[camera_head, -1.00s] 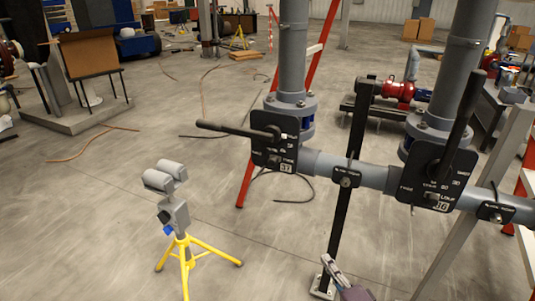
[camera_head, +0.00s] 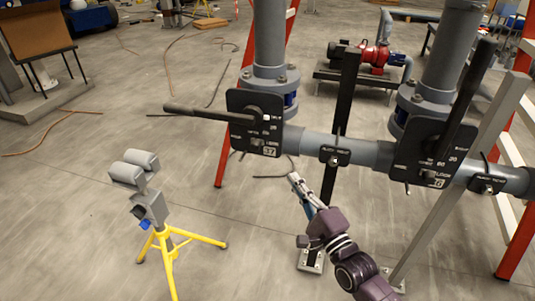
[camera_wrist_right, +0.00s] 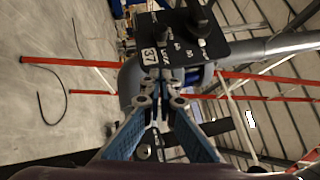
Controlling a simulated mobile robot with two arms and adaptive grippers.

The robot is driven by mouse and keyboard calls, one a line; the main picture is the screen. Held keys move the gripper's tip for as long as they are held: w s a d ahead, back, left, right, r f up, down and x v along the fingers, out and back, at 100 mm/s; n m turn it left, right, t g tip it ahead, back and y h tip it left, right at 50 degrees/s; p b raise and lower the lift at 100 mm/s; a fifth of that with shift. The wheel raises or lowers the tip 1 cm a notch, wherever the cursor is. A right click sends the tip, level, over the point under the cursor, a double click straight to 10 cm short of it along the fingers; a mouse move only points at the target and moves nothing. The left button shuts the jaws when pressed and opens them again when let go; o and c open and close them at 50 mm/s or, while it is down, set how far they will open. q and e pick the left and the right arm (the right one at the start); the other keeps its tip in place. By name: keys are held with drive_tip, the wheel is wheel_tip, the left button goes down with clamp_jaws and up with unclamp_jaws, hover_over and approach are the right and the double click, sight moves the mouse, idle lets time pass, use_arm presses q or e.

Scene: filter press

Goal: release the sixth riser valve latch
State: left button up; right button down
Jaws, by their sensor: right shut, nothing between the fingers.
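Two riser valves show in the head view. The left valve's black plate (camera_head: 256,123) is marked 37, and its dark lever (camera_head: 205,113) points left, roughly level. Small latch details on the plates are hard to make out; I cannot tell which valve is the sixth. My right gripper (camera_head: 294,179) is shut and empty, below and right of plate 37, apart from it. In the right wrist view, the closed fingertips (camera_wrist_right: 162,83) point toward plate 37 (camera_wrist_right: 180,38). My left gripper is out of view.
A black post (camera_head: 341,110) stands behind my right gripper. A yellow tripod stand (camera_head: 165,240) is at lower left. Floor between stand and valves is mostly clear.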

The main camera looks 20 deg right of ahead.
drive_tip(key=p, duration=0.1)
approach(261, 145)
drive_tip(key=d, duration=0.3)
drive_tip(key=x, duration=0.3)
drive_tip(key=shift+w+f+p, duration=0.3)
drive_tip(key=shift+w+p, duration=0.1)
drive_tip(key=shift+w, duration=0.05)
drive_tip(key=w+a, duration=0.1)
drive_tip(key=a+p, duration=0.1)
drive_tip(key=shift+w+a+r, duration=0.35)
drive_tip(key=shift+w+r, duration=0.05)
drive_tip(key=shift+w+a, duration=0.15)
drive_tip(key=shift+a, duration=0.15)
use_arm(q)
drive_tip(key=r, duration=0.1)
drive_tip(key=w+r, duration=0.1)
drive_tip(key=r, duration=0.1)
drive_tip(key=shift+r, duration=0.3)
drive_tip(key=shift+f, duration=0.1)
